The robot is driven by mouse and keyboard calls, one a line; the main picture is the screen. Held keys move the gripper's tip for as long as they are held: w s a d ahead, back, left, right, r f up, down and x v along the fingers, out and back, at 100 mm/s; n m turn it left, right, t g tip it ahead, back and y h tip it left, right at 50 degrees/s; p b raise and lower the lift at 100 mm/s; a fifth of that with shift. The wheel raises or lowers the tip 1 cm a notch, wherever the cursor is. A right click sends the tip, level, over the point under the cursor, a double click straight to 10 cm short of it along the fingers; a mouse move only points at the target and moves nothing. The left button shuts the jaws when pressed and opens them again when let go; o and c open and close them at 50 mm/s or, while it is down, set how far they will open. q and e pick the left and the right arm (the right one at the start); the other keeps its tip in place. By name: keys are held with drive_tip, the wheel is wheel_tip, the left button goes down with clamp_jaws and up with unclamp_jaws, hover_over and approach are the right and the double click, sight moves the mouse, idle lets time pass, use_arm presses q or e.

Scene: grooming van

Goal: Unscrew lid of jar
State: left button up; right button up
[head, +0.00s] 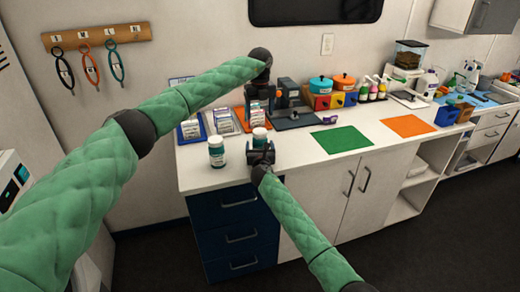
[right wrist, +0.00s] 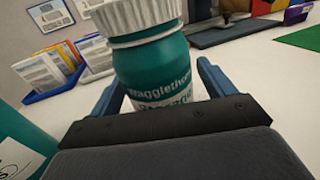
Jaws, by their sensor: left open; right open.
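A teal jar with a white ribbed lid (head: 259,133) stands on the counter near its front edge. In the right wrist view the jar (right wrist: 158,72) stands upright between the two blue fingers of my right gripper (right wrist: 155,95), which is open around it. In the head view my right gripper (head: 260,156) comes from the front and hides the jar's lower part. My left gripper (head: 258,112) points down just above and behind the lid, open; its fingertips are hard to make out and I cannot tell whether they touch the lid.
A second teal jar with a white lid (head: 216,152) stands close on the left. Trays of packets (head: 192,131) stand behind. A green mat (head: 341,139) and an orange mat (head: 409,126) lie to the right. Colourful boxes (head: 318,101) and bottles line the back wall.

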sight(260, 131)
clamp_jaws()
use_arm(q)
drive_tip(key=m, duration=1.9)
drive_tip(key=shift+m, duration=0.4)
drive_tip(key=m, duration=0.7)
drive_tip(key=shift+f, duration=4)
drive_tip(key=c, duration=1)
